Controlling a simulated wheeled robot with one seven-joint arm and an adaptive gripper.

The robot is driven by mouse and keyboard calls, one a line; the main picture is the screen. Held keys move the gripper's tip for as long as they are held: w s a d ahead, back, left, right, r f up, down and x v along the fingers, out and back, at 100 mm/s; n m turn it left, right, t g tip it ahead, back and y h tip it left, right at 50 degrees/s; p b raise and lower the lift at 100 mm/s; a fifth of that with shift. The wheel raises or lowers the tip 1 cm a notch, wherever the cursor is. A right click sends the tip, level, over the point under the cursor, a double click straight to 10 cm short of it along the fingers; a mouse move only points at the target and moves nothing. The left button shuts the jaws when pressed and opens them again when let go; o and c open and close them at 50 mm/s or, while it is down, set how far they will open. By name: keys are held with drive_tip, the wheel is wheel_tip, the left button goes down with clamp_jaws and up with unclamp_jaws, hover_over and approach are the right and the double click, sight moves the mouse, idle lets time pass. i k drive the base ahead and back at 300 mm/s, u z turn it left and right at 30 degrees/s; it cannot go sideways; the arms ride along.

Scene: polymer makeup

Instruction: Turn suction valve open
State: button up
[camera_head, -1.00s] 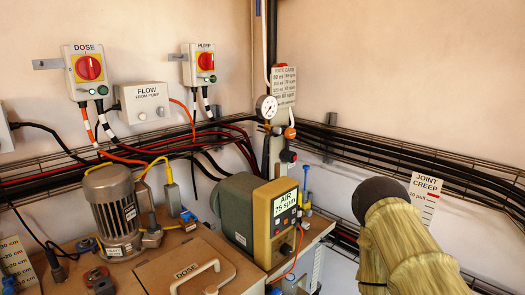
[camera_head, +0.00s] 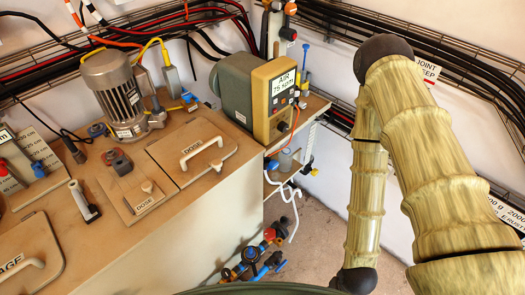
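No label reading "suction" can be made out, so I cannot tell which valve is the suction valve. A cluster of pipe valves (camera_head: 252,262) with blue, red and black parts sits low, near the floor beside the bench. White piping (camera_head: 283,195) runs down towards it from the air pump (camera_head: 262,97). Small blue fittings (camera_head: 190,97) show by the grey motor (camera_head: 118,95) on the bench. My arm is folded at the right of the view, its lower part hanging down. My gripper is not in view.
Cable trays (camera_head: 455,65) run along the wall. Open floor (camera_head: 318,225) lies between the bench and my arm.

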sight(273, 165)
drive_tip(key=z, duration=0.9)
drive_tip(key=k, duration=0.9)
drive_tip(key=u, duration=0.85)
drive_tip(key=i, duration=0.5)
drive_tip(key=u, duration=0.05)
